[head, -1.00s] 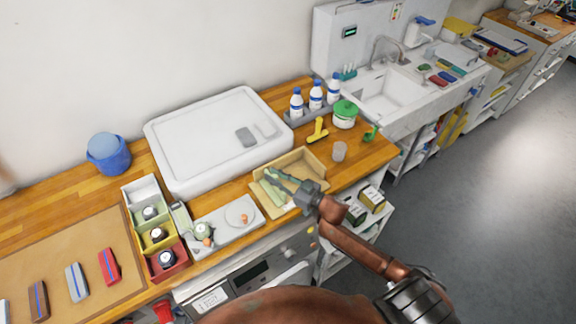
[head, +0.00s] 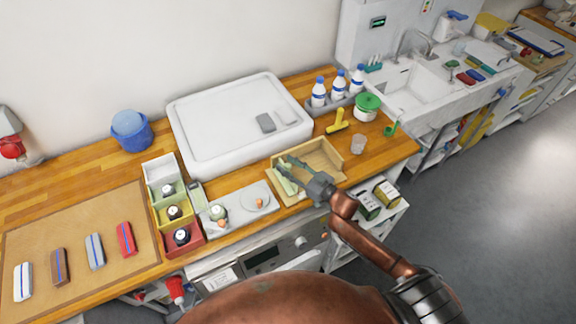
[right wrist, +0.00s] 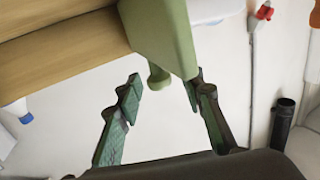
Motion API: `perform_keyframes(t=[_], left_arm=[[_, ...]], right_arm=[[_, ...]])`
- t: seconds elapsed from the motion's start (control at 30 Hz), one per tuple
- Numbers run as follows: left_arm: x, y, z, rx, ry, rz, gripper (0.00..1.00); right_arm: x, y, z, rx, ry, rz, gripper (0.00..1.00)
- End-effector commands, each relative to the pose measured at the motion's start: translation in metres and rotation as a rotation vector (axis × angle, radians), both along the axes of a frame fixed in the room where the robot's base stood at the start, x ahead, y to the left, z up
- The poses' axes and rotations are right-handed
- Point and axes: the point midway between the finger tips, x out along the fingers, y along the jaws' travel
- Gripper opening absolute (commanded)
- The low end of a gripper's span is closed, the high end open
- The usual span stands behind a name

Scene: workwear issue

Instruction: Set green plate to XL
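A light green piece (head: 287,187), probably the green plate, is at the left end of the open wooden box on the counter. In the right wrist view the green piece (right wrist: 168,32) has a short round knob on its lower end. My right gripper (head: 287,165) is over the box, next to the green piece. In the right wrist view my gripper's fingers (right wrist: 165,92) are apart, with the knob near the gap between them; I cannot tell if they touch it. No XL mark can be read. My left gripper is out of view.
The wooden box (head: 325,152) stands near the counter's front edge. Left of it are a grey tray (head: 240,212) and coloured bins (head: 183,248). A big white case (head: 225,105) is behind. A yellow tool (head: 337,124) and a clear cup (head: 358,144) stand to the right.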

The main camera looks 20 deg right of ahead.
Motion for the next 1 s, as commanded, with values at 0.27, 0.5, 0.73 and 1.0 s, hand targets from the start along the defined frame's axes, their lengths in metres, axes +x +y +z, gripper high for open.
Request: perform_keyframes(t=[0.27,0.5,0.73,1.0], left_arm=[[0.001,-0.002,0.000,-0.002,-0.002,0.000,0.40],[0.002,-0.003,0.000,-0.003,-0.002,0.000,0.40],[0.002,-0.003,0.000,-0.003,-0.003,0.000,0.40],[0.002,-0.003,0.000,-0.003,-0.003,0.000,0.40]], right_arm=[[-0.037,-0.020,-0.002,-0.001,0.004,-0.002,0.35],[-0.081,-0.041,-0.001,-0.001,0.003,0.000,0.35],[-0.103,-0.052,-0.001,0.000,0.001,0.000,0.35],[-0.106,-0.054,0.000,0.000,0.000,0.000,0.35]])
